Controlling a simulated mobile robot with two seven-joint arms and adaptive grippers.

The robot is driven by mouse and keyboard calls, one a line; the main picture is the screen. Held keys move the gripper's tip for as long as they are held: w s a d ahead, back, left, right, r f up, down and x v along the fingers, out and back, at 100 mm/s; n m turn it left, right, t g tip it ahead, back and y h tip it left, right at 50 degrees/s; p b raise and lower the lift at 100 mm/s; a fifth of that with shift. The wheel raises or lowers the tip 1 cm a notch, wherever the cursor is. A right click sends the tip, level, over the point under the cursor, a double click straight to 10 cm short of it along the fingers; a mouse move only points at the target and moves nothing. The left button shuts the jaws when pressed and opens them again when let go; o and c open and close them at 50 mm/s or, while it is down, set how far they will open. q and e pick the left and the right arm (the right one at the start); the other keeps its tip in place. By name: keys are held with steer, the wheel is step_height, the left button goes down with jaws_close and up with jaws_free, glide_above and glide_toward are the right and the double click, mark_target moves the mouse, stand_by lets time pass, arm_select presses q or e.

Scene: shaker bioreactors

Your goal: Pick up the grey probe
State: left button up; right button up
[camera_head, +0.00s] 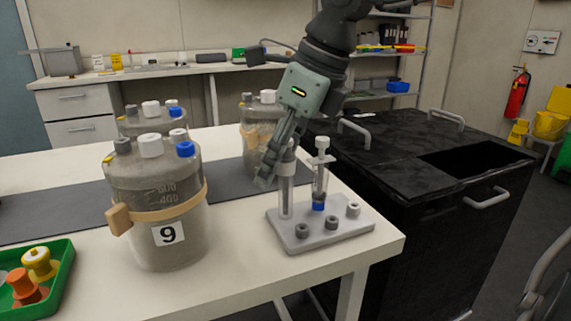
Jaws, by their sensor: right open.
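A light grey rack (340,228) stands near the right front corner of the white table. A clear tube-like probe with a grey collar (286,197) stands upright at the rack's left side. Its top is partly hidden by my right gripper (274,168). This gripper reaches down from above, open, with its fingers at the upper part of that probe; I cannot tell whether they touch it. Beside it, a second clear probe with a white top and blue lower end (319,185) stands upright in the rack. My left gripper is out of view.
A bioreactor vessel labelled 9 (150,210) stands left of the rack, with more vessels behind. A green tray (62,285) with orange and yellow pieces sits at the front left. A black cart (440,220) adjoins the table's right side.

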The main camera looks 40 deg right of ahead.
steer(key=c, duration=1)
steer(key=shift+r, duration=0.1)
jaws_close()
arm_select(q)
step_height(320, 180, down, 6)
steer(key=p, duration=0.2)
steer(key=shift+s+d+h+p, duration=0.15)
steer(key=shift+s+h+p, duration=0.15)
steer(key=shift+p, duration=0.1)
arm_select(e)
step_height(320, 180, up, 28)
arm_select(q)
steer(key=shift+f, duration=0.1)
arm_select(e)
steer(key=shift+d, duration=0.1)
